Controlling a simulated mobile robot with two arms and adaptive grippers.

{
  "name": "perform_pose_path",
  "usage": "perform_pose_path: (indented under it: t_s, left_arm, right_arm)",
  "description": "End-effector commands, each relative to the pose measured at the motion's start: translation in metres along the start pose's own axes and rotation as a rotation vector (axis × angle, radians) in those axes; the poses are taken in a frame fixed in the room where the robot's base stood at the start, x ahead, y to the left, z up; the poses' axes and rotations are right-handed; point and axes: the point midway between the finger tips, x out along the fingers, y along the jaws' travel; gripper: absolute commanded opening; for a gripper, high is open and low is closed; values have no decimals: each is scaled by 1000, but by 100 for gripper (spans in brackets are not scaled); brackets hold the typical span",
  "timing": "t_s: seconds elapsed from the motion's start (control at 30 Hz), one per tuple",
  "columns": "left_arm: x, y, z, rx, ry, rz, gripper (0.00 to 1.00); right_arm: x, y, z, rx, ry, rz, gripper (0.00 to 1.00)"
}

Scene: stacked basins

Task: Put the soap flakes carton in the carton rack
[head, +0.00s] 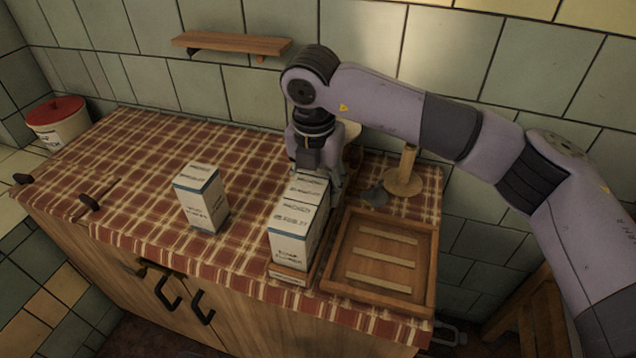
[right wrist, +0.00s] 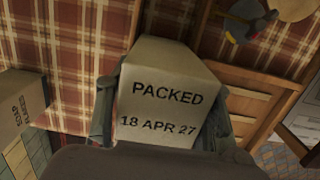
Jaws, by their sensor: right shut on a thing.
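A narrow wooden carton rack (head: 288,279) stands at the counter's front edge with white cartons in a row in it. The front carton (head: 290,247) shows its label. My right gripper (head: 318,178) is at the back end of this row, shut on a white carton (right wrist: 165,95) stamped "PACKED 18 APR 27". Whether that carton rests in the rack or is just above it is hidden. Another white carton (head: 202,198) stands upright alone on the cloth to the left. A carton at the left of the wrist view (right wrist: 18,108) bears small print that seems to read "soap flakes". My left gripper is not in view.
An empty slatted wooden tray (head: 384,259) lies right of the rack. Behind it are a grey scoop-like thing (head: 374,196) and a wooden stand (head: 404,181). A red-lidded tub (head: 58,122) is at the far left. The checked cloth is clear at the back left.

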Motion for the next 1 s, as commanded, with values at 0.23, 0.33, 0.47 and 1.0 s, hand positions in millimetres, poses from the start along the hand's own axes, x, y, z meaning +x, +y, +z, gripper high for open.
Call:
perform_pose_path:
  t_s: [0.23,0.33,0.47,1.0]
  left_arm:
    - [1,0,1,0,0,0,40]
    - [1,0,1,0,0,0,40]
    - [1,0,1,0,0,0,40]
    - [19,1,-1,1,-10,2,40]
  right_arm:
    - [3,0,0,0,0,0,57]
    - [3,0,0,0,1,0,64]
    - [2,0,0,1,1,0,68]
    - [-43,1,1,1,-3,2,68]
